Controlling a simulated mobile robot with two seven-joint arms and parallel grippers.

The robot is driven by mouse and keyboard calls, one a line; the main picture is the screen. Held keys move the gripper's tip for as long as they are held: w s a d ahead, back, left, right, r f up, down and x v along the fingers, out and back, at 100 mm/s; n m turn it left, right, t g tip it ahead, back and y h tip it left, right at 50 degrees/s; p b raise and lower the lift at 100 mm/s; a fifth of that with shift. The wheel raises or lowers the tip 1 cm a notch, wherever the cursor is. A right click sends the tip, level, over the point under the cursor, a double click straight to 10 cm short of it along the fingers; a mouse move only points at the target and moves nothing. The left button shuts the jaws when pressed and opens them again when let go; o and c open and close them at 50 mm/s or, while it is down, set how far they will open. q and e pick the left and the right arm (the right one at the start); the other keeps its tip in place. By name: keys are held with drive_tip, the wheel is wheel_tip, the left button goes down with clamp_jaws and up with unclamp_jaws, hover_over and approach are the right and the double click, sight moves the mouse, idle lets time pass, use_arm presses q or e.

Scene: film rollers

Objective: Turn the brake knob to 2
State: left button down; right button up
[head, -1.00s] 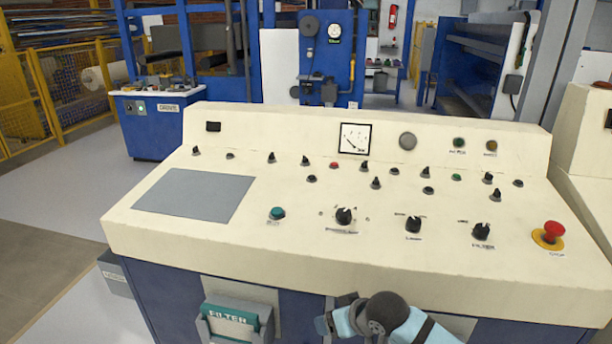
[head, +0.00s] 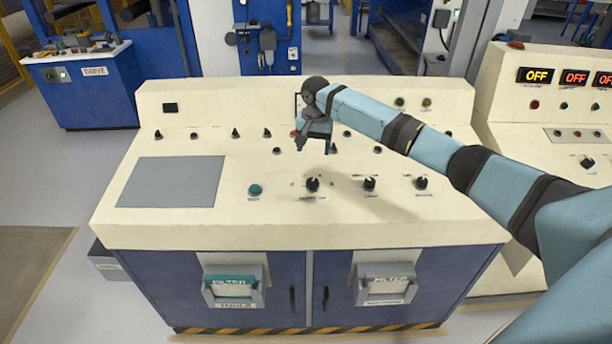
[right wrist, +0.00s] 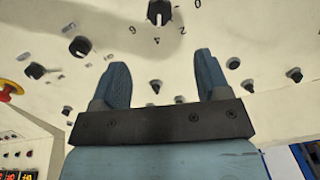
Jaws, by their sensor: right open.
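A black knob (head: 312,185) sits mid-front on the cream sloped panel. In the right wrist view the black knob (right wrist: 159,12) is at the top edge, partly cut off, with 0, 2, 4 and 6 printed around it. Its pale mark seems to point near 4, but this is hard to tell. Its name label is too small to read. My right gripper (head: 316,143) is above the panel, beyond this knob in the head view. In the right wrist view the gripper (right wrist: 160,64) is open and empty, its fingers apart from the knob. My left gripper is not in view.
Two more black knobs (head: 369,184) (head: 421,183) and a green button (head: 255,190) share the front row. Small toggles line the back rows. A red stop button (right wrist: 8,90) shows in the right wrist view. The grey plate (head: 170,182) at left is bare.

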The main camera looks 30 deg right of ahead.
sight(312, 181)
drive_tip(key=f, duration=1.3)
drive_tip(key=shift+w+f+p, duration=0.2)
drive_tip(key=shift+f+p, duration=0.1)
drive_tip(key=shift+p, duration=0.1)
drive_tip(key=shift+c, duration=0.4)
drive_tip(key=shift+d, duration=0.1)
drive_tip(key=c, duration=0.8)
drive_tip(key=shift+c, duration=0.2)
